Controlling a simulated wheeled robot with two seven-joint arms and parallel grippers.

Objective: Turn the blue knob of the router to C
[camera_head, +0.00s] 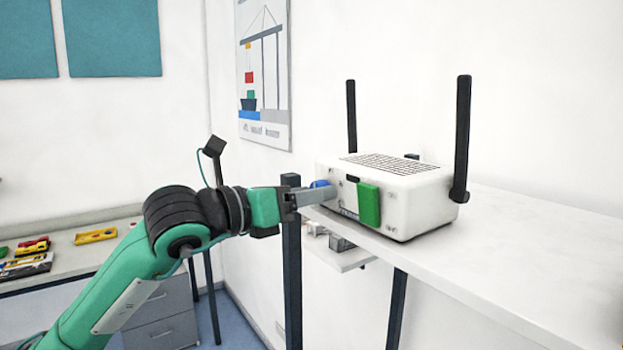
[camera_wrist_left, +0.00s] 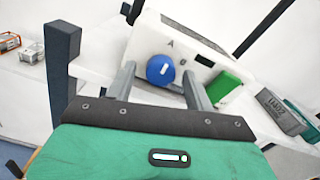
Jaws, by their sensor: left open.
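The white router (camera_head: 420,200) with two black antennas stands on a white shelf. Its blue knob (camera_head: 320,184) is on the front face, partly hidden behind my left gripper (camera_head: 326,195). In the left wrist view the blue knob (camera_wrist_left: 160,69) is round with a short white mark, and the letters A and B show beside it; no C is visible. My left gripper (camera_wrist_left: 158,82) is open, with its two fingers on either side of the knob; I cannot tell whether they touch it. A green block (camera_head: 369,204) sits on the router's front. My right gripper is not in view.
The white shelf (camera_head: 500,240) has free room right of the router. A dark post (camera_head: 291,260) stands close by my left gripper. A lower shelf (camera_head: 345,258) holds small grey items. A bench (camera_head: 75,250) at left holds yellow and red objects.

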